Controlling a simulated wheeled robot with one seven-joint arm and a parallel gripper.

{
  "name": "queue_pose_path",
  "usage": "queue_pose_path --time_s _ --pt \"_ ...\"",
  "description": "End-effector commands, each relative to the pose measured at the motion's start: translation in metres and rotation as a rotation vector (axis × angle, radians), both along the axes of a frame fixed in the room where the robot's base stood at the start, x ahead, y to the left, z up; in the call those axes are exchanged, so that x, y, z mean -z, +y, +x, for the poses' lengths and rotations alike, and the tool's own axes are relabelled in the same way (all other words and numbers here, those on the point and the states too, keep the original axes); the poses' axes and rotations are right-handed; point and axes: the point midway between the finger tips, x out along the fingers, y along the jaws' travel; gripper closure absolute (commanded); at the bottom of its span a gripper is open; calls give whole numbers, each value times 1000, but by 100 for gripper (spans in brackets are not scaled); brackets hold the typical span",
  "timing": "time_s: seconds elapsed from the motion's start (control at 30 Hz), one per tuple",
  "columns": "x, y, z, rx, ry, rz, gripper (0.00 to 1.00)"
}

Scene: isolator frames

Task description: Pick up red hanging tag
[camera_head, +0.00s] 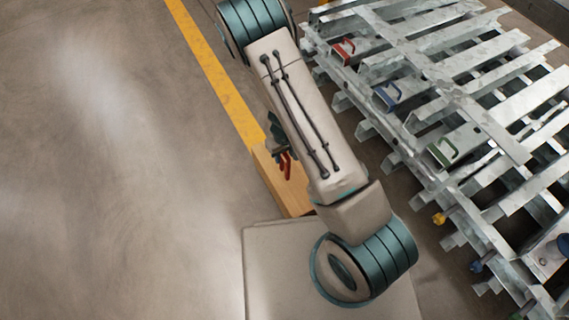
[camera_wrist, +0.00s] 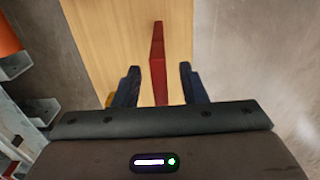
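The red hanging tag (camera_wrist: 158,50) shows in the wrist view as a narrow upright red strip in front of light wood. My gripper (camera_wrist: 158,68) is open, with its two dark fingers on either side of the tag. A gap shows between the tag and each finger. The tag's lower end runs down toward the gripper's body. In the head view small red parts (camera_head: 287,165) show at the wooden block, beside my gripper, which my arm partly hides.
The wooden block (camera_head: 296,194) stands on the floor by a yellow line (camera_head: 215,75). Galvanized metal frames (camera_head: 470,100) fill the right side, with a red handle (camera_head: 343,50), a blue handle (camera_head: 388,95) and a green handle (camera_head: 446,153). The floor at left is clear.

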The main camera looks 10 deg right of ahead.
Motion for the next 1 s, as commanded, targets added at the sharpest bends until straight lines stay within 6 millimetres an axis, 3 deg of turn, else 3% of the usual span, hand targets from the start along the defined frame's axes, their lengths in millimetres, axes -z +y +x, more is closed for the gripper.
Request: queue_pose_path --time_s 0.17,0.3,0.73,1.0 --pt "-1 0 0 0 0 0 62" --pt "-1 0 0 0 0 0 100" --pt "-5 0 0 -1 0 0 100" --pt "-36 0 0 -1 -1 1 100"
